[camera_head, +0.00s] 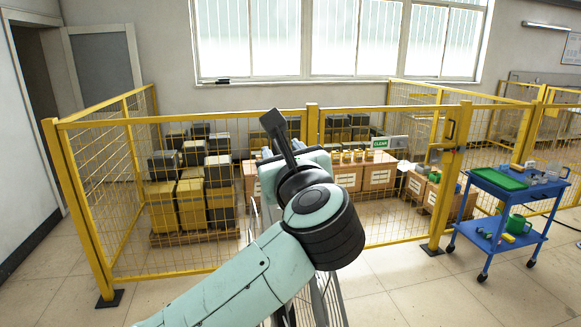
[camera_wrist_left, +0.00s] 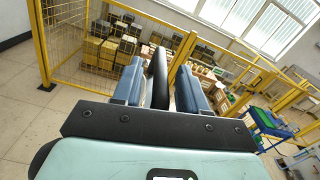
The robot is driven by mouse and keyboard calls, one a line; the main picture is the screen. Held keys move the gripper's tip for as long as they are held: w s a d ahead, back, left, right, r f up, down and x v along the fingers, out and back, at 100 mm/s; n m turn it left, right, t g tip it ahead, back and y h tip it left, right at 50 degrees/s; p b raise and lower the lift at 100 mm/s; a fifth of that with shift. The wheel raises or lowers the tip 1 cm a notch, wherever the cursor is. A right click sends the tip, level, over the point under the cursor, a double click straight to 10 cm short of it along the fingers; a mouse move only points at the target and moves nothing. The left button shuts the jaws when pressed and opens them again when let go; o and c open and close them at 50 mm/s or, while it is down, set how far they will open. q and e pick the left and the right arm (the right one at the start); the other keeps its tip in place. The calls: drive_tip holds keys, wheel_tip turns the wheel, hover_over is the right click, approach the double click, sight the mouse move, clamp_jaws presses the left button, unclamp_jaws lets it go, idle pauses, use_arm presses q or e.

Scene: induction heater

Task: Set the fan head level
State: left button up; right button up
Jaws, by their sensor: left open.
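My left arm reaches up from the bottom of the head view and largely hides what stands behind it. My left gripper (camera_head: 281,148) is at the upper middle, partly covered by its own wrist. Grey metal bars, probably part of the fan (camera_head: 328,302), show below and beside my arm; the tilt of the fan head cannot be told. In the left wrist view, my left gripper (camera_wrist_left: 159,70) has its two blue-grey fingers apart. A narrow black upright piece, probably the fan head's edge (camera_wrist_left: 158,78), stands between them. I cannot tell whether the fingers touch it. My right gripper is not in view.
A yellow mesh fence (camera_head: 90,190) stands behind my arm. Behind it are stacked dark and yellow boxes (camera_head: 190,205) and cardboard cartons (camera_head: 348,177). A blue cart (camera_head: 510,185) with a green tray stands at the right. The floor between the fence and cart is clear.

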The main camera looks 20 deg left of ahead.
use_arm(q)
drive_tip(key=b+v, duration=0.2)
drive_tip(key=v, duration=1)
drive_tip(key=shift+s+d, duration=0.25)
drive_tip(key=shift+s, duration=0.05)
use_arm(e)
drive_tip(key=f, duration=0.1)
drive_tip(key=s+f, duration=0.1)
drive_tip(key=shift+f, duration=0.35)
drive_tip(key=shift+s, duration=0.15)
